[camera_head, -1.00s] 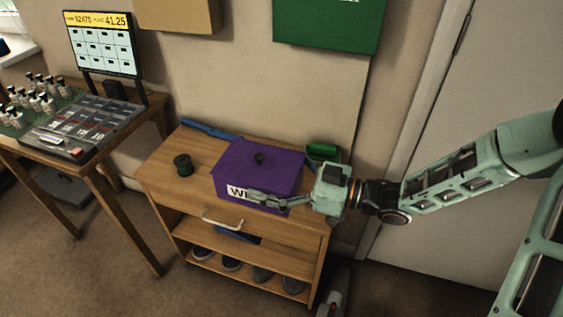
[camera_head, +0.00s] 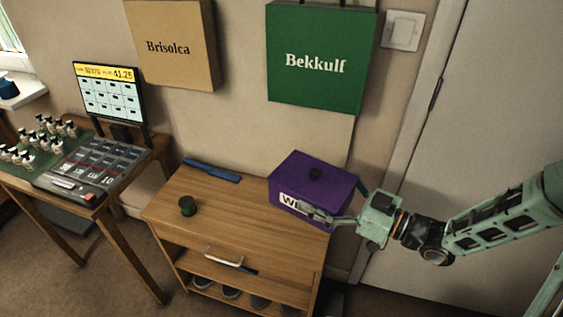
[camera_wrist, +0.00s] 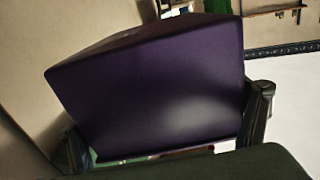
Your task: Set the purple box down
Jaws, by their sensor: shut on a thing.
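The purple box (camera_head: 312,190), with a dark knob on its lid and a white label on its front, is over the right end of the wooden cabinet top (camera_head: 215,207). It also fills much of the wrist view (camera_wrist: 160,85). My gripper (camera_head: 328,212) comes in from the right and is shut on the box, one finger across the front by the label. In the wrist view the fingers stand at both sides of the box. I cannot tell whether the box's underside touches the cabinet top.
The top's middle is clear. A side table (camera_head: 150,162) with a till stands left.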

